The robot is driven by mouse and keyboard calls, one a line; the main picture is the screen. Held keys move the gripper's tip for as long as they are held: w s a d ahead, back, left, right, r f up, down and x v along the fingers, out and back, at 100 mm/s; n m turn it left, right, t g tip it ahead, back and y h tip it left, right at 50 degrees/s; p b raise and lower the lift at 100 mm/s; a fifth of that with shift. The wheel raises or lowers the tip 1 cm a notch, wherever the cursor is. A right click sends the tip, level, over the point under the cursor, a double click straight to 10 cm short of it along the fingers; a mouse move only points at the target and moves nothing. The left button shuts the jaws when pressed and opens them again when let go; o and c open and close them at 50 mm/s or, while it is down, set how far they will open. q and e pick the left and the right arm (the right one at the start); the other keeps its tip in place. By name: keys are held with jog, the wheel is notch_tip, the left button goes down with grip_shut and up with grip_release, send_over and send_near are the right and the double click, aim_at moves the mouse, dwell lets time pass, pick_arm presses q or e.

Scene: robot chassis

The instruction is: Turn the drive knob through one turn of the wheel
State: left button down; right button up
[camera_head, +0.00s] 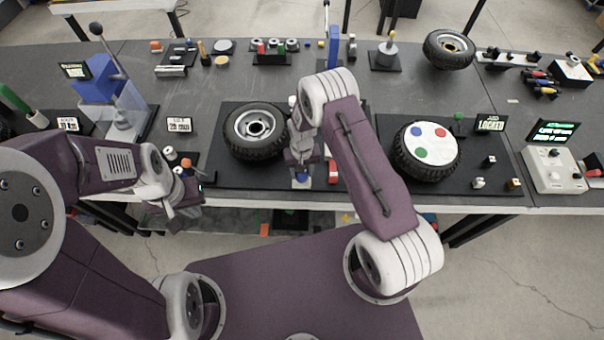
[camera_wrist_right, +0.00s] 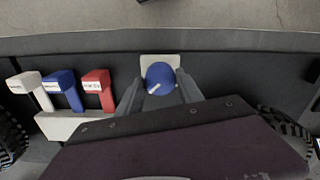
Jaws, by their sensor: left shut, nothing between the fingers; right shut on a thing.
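The drive knob (camera_wrist_right: 161,76) is a round blue knob with a white pointer mark, on a pale square base (camera_wrist_right: 175,60). In the right wrist view its pointer slants down to the left. The knob also shows as a small blue patch in the head view (camera_head: 302,177). My right gripper (camera_head: 301,169) is shut on it, with a finger on each side (camera_wrist_right: 160,91). A black-tyred wheel (camera_head: 257,130) with a silver hub stands just left of my right gripper. My left gripper (camera_head: 182,200) is shut and empty near the table's front edge.
White, blue and red levers (camera_wrist_right: 69,90) stand beside the knob. A tyre with a white disc and coloured dots (camera_head: 427,148) is to the right, by a LOCKED sign (camera_head: 490,123). A blue lever press (camera_head: 100,80) stands left.

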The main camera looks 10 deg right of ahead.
jog(key=m+b, duration=0.1)
jog(key=m, duration=0.2)
jog(key=shift+w+m, duration=0.1)
jog(key=shift+m, duration=0.2)
jog(key=m+b, duration=0.1)
jog(key=m, duration=0.2)
jog(key=shift+m, duration=0.3)
jog(key=m+b, duration=0.1)
jog(key=m, duration=0.3)
jog(key=shift+b, duration=0.3)
jog(key=shift+m+b, duration=0.3)
jog(key=shift+m, duration=1.6)
jog(key=o, duration=1.4)
notch_tip(320, 180, up, 9)
jog(key=shift+r+b, duration=0.1)
jog(key=shift+b, duration=0.6)
